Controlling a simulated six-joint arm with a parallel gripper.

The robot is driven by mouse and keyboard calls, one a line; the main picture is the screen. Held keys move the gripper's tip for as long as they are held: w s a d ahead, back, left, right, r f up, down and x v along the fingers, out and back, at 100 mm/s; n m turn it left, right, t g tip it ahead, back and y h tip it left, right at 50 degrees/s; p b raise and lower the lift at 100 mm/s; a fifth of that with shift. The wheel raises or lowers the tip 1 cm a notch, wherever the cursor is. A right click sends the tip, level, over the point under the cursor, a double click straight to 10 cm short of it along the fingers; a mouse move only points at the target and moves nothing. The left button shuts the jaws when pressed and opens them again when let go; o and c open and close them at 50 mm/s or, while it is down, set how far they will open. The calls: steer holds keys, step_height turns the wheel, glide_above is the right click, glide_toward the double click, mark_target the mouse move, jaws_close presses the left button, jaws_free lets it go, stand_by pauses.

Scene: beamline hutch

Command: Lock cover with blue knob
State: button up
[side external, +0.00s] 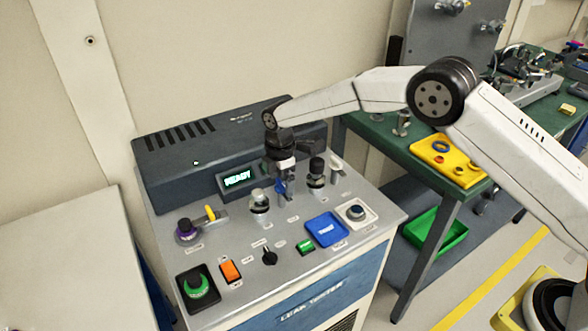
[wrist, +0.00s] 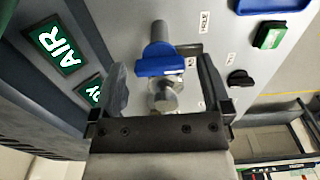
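The blue knob (wrist: 158,60) shows in the wrist view as a blue lever-like piece with a grey rounded end, beside a round metal post (wrist: 163,97). In the side view the blue knob (side external: 281,187) is a small blue patch below my gripper, on the top panel of the grey machine. My gripper (wrist: 162,78) is open, with one finger on each side of the knob and visible gaps between. It points down at the panel. I cannot tell which part is the cover, and my gripper partly hides the fitting in the side view.
Other fittings stand close by: a metal-topped fitting (side external: 260,201), a black-topped one (side external: 316,172), a blue square pad (side external: 326,229), a green button (side external: 306,246) and a black selector (side external: 269,257). The dark housing (side external: 210,145) with a lit display rises behind.

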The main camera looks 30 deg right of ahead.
steer(key=c, duration=1.1)
steer(key=shift+m, duration=0.3)
steer(key=m, duration=0.7)
steer(key=shift+m, duration=0.4)
steer(key=m, duration=0.4)
steer(key=shift+m, duration=2.2)
steer(key=shift+r, duration=0.1)
